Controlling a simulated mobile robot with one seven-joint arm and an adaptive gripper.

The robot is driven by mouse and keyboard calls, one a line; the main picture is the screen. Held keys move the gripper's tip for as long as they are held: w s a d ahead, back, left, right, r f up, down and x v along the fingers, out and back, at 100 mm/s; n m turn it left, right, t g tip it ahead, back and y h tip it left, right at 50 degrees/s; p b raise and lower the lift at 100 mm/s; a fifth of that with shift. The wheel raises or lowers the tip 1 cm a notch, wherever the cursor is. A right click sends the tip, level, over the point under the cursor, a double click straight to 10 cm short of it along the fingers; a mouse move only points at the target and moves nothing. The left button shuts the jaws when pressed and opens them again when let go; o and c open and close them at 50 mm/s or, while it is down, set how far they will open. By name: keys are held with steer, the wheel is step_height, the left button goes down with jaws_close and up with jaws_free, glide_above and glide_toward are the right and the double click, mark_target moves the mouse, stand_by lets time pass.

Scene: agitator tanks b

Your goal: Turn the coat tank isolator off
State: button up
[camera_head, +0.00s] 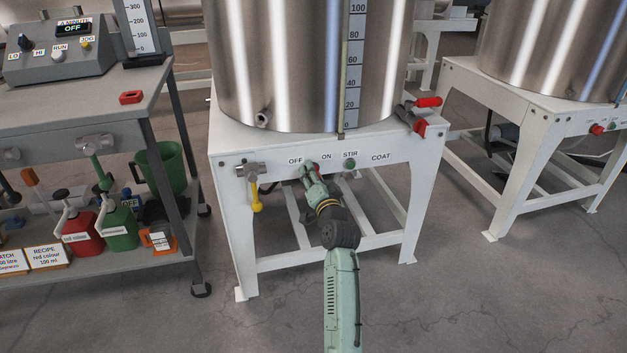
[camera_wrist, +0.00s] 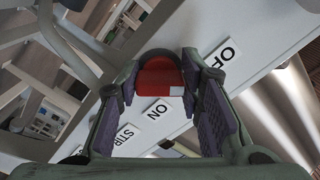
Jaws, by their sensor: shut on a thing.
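The coat tank (camera_head: 300,60) is a tall steel cylinder on a white stand, with OFF, ON, STIR and COAT labels on its front rail (camera_head: 400,150). The isolator is a red knob (camera_wrist: 160,78), seen in the wrist view between my fingers, close to the ON label (camera_wrist: 157,109) and the OFF label (camera_wrist: 224,52). My gripper (camera_head: 309,169) reaches the rail just below these labels and is shut on the red knob. In the head view my gripper mostly covers the knob. I cannot tell which label it points to.
A green stir button (camera_head: 349,164) sits just right of my gripper. A yellow-handled valve (camera_head: 256,192) hangs at the rail's left, and a red-handled valve (camera_head: 428,102) is at the right. A grey cart (camera_head: 165,110) stands left, a second tank (camera_head: 555,45) right.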

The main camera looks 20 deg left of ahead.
mark_target(314, 144)
steer(key=shift+n, duration=0.4)
steer(key=o, duration=1.2)
steer(key=shift+c, duration=0.2)
step_height(314, 144, up, 10)
